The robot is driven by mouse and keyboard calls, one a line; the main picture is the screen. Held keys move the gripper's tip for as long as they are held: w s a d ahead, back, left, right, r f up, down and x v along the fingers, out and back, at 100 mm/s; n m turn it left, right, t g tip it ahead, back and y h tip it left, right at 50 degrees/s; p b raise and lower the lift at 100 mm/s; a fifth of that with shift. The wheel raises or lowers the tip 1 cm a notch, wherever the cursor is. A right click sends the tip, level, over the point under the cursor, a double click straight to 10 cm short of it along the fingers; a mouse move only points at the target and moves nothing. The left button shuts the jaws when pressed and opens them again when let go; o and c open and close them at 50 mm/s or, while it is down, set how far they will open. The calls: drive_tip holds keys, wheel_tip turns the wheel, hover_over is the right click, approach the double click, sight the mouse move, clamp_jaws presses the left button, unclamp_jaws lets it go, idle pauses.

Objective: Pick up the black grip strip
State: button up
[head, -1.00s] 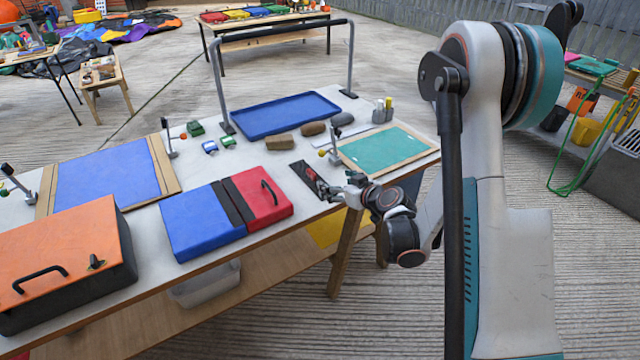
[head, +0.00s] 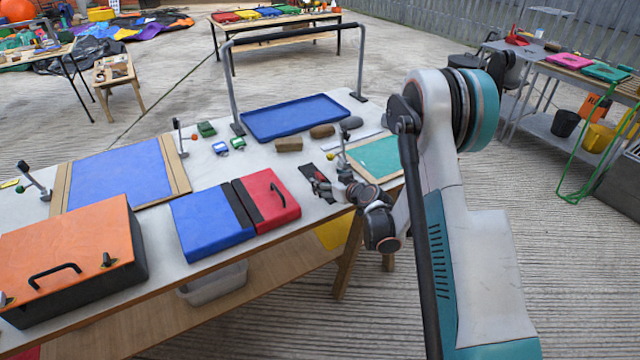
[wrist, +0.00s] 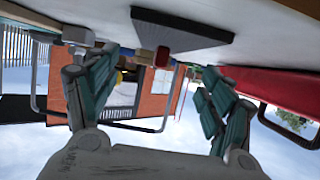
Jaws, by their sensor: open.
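The black grip strip (head: 307,169) lies flat on the white table, right of the red pad in the head view. My gripper (head: 322,187) is low over the table at the strip's near end and hides part of it. In the wrist view, which looks upside down, the strip (wrist: 180,30) is a dark slab on the table surface at the top. My gripper's teal fingers (wrist: 155,95) are spread apart with nothing between them. The strip is beyond the fingertips there, and I cannot tell whether anything touches it.
The red pad (head: 268,200) with a black handle is close on the left. A green board (head: 375,158) in a wooden frame is on the right, with an upright clamp (head: 342,145) near it. Brown blocks (head: 289,145) and a blue tray (head: 295,117) are behind.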

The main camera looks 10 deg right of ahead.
sight(323, 178)
drive_tip(key=b+x, duration=0.1)
drive_tip(key=x, duration=0.2)
drive_tip(key=shift+w+f, duration=0.15)
drive_tip(key=c, duration=1.2)
drive_tip(key=shift+o, duration=0.2)
